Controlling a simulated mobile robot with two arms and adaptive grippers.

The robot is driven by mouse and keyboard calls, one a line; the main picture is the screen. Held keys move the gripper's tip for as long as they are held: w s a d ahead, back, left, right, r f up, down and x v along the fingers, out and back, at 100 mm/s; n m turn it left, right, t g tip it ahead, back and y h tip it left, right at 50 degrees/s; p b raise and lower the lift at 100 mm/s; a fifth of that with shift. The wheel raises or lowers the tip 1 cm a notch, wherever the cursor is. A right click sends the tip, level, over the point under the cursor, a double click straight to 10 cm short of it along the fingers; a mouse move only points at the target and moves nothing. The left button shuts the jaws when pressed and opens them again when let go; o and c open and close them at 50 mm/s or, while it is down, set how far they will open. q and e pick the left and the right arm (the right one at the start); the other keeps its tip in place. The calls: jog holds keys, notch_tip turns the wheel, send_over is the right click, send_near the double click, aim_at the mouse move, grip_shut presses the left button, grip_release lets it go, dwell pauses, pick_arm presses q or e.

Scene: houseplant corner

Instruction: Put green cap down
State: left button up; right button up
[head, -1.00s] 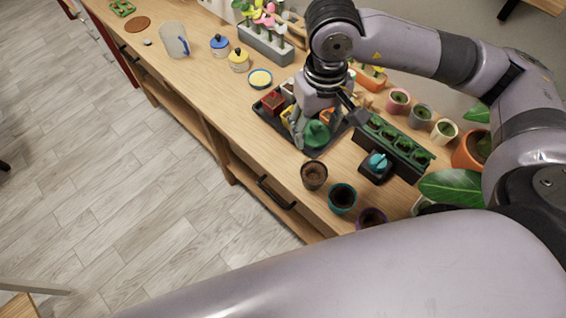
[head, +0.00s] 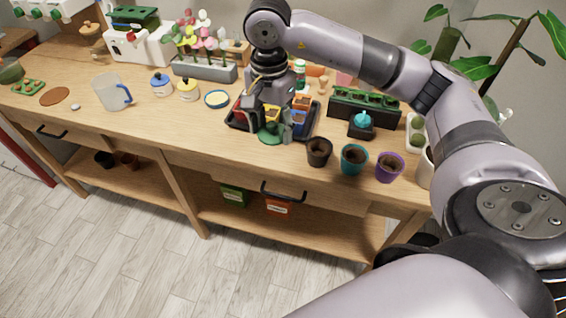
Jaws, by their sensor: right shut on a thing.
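The green cap (head: 270,137) shows at the front edge of the black tray (head: 234,122), on or just above the bench; I cannot tell if it touches. My right gripper (head: 272,124) points down at it from above and is shut on it. The fingers hide part of the cap. The tray holds several small coloured pots, among them a blue one (head: 297,122) right of the gripper. My left gripper is not in view.
Brown (head: 319,152), teal (head: 354,159) and purple (head: 390,167) pots stand right along the front edge. A teal piece (head: 362,118) sits on a black stand behind. Blue (head: 161,85) and yellow (head: 188,90) jars are left. Bare wood lies in front-left of the tray.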

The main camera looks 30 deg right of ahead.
jog(key=w+d+r+m+b, duration=0.2)
jog(key=w+d+m, duration=0.4)
jog(key=m, duration=0.8)
send_over(287, 156)
notch_tip(287, 156, down, 14)
jog(key=shift+d+f+p, duration=0.1)
jog(key=shift+p, duration=0.3)
notch_tip(287, 156, down, 5)
jog(key=shift+f+p, duration=0.1)
jog(key=shift+p, duration=0.3)
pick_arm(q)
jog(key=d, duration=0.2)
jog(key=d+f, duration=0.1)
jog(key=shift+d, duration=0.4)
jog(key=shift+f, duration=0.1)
pick_arm(e)
jog(key=shift+f, duration=0.2)
jog(key=o, duration=0.5)
